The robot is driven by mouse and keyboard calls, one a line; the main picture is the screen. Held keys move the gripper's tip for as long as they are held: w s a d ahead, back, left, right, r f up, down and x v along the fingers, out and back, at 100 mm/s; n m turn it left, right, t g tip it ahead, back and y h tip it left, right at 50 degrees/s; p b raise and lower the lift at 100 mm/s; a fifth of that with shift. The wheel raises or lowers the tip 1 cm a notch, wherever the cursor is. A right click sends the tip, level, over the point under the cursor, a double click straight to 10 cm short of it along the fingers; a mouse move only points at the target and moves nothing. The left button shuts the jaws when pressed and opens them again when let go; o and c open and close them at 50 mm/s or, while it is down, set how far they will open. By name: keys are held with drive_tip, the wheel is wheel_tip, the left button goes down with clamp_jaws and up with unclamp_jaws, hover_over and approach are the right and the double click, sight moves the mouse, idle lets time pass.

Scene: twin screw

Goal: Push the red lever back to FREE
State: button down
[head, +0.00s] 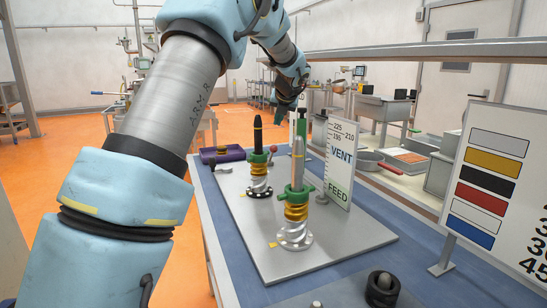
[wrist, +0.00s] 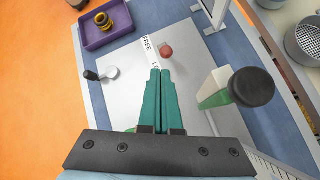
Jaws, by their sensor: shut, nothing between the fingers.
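The red lever's round knob (wrist: 166,51) shows in the wrist view just beyond my fingertips, on the grey plate. The FREE label (wrist: 147,44) is to its left, and a partly hidden label starting "LO" (wrist: 155,65) is nearer my fingers. I cannot tell exactly which label the lever lines up with. In the head view the knob (head: 273,149) is small, beside the left screw post. My gripper (wrist: 160,71) has its green fingers shut together and empty, with a small gap in the picture between tips and knob. The lever's shaft is not clearly seen.
A post with a black top (wrist: 251,87) stands close right of my fingers. A small black-knobbed crank (wrist: 91,75) is at left. A purple tray (wrist: 82,35) lies beyond it. Two screw posts (head: 295,212) (head: 258,183) and a VENT/FEED board (head: 340,165) stand on the plate.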

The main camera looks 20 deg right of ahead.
wheel_tip(320, 180, down, 7)
drive_tip(key=b, duration=0.5)
drive_tip(key=shift+r+b, duration=0.2)
drive_tip(key=shift+b, duration=0.2)
drive_tip(key=p+x, duration=0.2)
drive_tip(key=x, duration=0.8)
drive_tip(key=shift+s+r, duration=0.1)
drive_tip(key=shift+r, duration=0.05)
